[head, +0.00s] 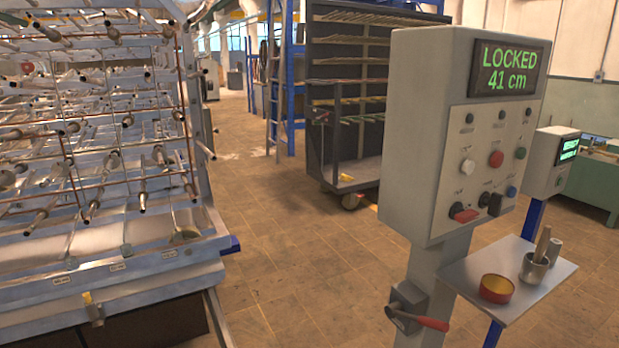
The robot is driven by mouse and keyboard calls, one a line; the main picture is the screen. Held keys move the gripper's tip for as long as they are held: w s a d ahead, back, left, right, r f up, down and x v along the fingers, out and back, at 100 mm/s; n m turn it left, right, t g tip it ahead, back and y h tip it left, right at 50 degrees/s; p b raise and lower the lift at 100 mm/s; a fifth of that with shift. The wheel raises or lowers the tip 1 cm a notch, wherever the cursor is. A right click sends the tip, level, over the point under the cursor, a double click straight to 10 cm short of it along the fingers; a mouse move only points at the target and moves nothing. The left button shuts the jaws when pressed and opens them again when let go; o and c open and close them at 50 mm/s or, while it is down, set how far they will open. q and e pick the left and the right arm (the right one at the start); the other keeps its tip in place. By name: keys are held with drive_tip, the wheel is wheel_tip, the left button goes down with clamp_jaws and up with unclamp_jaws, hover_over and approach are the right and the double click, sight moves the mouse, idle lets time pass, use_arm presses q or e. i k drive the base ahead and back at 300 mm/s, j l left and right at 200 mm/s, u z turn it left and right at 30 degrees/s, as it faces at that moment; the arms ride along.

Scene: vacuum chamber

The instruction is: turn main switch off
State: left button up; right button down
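A grey control box (425,130) stands on a post at the right, its front face turned to the right. Its display (506,70) reads "LOCKED 41 cm" in green. The panel holds a red rotary handle (465,214) at the lower left, a black knob (497,204), and white, red, green and blue buttons. A red-handled lever (418,318) sits on a small box lower on the post. The labels are too small to read, so I cannot tell which one is the main switch. Neither of my grippers is in view.
A small shelf (455,273) on the post carries a red-rimmed tin (496,288) and a metal cup (534,268). A large rack of rods (100,250) fills the left. A wheeled dark cart (325,100) stands behind. The tiled floor (300,260) between is clear.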

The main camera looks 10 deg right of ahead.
sight(457, 213)
drive_tip(key=i+l+u, duration=0.1)
drive_tip(key=l, duration=0.6)
drive_tip(key=l+u, duration=0.15)
drive_tip(key=l, duration=0.55)
